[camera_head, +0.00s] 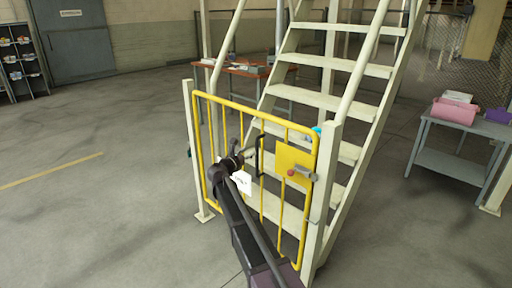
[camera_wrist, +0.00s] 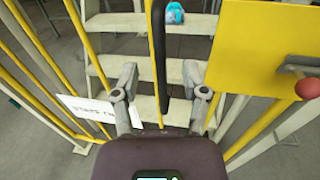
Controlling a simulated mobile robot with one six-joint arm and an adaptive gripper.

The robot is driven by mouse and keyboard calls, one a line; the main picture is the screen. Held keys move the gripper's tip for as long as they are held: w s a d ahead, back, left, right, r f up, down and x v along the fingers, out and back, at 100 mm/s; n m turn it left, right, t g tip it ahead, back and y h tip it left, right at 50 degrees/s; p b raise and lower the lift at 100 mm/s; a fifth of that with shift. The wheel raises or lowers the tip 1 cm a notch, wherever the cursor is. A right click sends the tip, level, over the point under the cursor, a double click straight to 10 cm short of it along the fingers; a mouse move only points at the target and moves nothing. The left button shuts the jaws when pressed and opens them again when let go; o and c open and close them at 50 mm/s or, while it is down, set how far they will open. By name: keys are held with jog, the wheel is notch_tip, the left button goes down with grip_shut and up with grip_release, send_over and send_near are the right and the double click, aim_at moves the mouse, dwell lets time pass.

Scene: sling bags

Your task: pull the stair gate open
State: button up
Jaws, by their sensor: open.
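The yellow stair gate (camera_head: 255,108) stands across the foot of the cream stairs, between two cream posts, and looks closed. A black vertical handle (camera_head: 259,155) is on the gate, left of a yellow plate (camera_head: 292,163) with a latch lever and red knob (camera_head: 291,172). My gripper (camera_head: 246,158) is in front of the gate near the handle. In the wrist view my gripper (camera_wrist: 163,92) is open, its two fingers apart on either side of the black handle (camera_wrist: 159,50). I cannot tell whether they touch it. The red knob (camera_wrist: 306,88) is at the right there.
A white sign (camera_wrist: 85,117) hangs on the gate at left. A blue object (camera_wrist: 175,13) lies on a stair tread. A grey table (camera_head: 462,129) with a pink bag (camera_head: 453,111) stands at right. The floor left of the gate is clear.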

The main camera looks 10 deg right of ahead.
jog(key=x, duration=0.7)
grip_shut()
jog(key=shift+s+a, duration=0.1)
